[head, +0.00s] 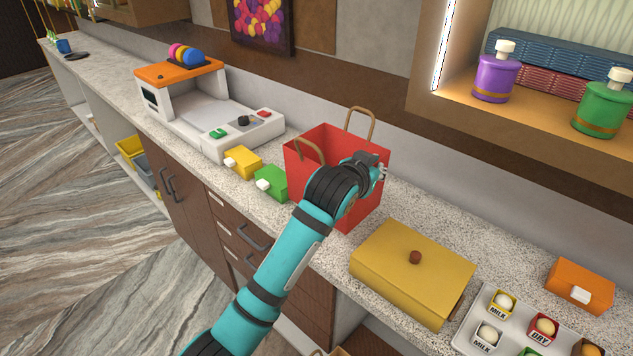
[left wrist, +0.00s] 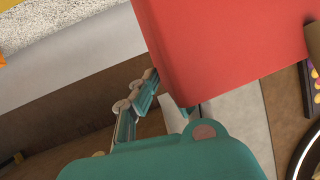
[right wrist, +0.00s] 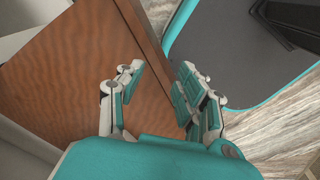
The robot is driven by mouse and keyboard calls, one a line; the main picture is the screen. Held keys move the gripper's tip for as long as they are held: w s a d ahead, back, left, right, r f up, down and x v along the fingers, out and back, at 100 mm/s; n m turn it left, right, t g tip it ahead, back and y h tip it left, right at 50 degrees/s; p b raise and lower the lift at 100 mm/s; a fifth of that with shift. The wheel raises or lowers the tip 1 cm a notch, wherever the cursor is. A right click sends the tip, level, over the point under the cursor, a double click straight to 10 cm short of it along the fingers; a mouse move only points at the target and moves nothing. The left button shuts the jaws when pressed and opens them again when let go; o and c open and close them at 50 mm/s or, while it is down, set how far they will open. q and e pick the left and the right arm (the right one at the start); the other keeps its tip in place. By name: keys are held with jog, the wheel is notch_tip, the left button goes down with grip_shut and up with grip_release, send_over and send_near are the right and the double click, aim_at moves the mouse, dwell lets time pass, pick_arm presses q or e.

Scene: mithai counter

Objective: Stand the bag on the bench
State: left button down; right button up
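The red bag (head: 323,150) with two brown loop handles stands upright on the speckled bench (head: 225,180). My left gripper (head: 380,170) is at the bag's upper right side, and my forearm crosses in front of the bag's lower right. In the left wrist view the bag (left wrist: 230,40) fills the top right, close to the fingers (left wrist: 138,105). Part of the gripper is hidden there, so I cannot tell whether it grips the bag. My right gripper (right wrist: 158,90) is open and empty near a brown wooden panel (right wrist: 70,80); it is outside the head view.
A white scale-like machine (head: 220,125) and yellow (head: 243,162) and green (head: 271,183) boxes stand left of the bag. A yellow lidded box (head: 410,270), a white tray of sweets (head: 470,325) and an orange box (head: 578,285) lie right. A shelf (head: 540,115) with jars overhangs at right.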

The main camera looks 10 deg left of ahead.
pick_arm(q)
jog(key=p, duration=0.1)
send_over(371, 200)
jog(key=s, duration=0.1)
notch_tip(371, 200, down, 6)
pick_arm(e)
jog(key=shift+w+r, duration=0.15)
jog(key=shift+r, duration=0.55)
pick_arm(q)
jog(key=f, duration=0.2)
jog(key=p, duration=0.1)
jog(key=shift+s+a+f, duration=0.25)
jog(key=shift+a+f, duration=0.05)
jog(key=shift+f, duration=0.1)
pick_arm(e)
jog(key=shift+r, duration=0.35)
pick_arm(q)
jog(key=shift+w+f, duration=0.1)
jog(key=shift+f, duration=0.5)
jog(key=c, duration=2)
grip_release()
jog(key=shift+f, duration=0.1)
jog(key=o, duration=0.5)
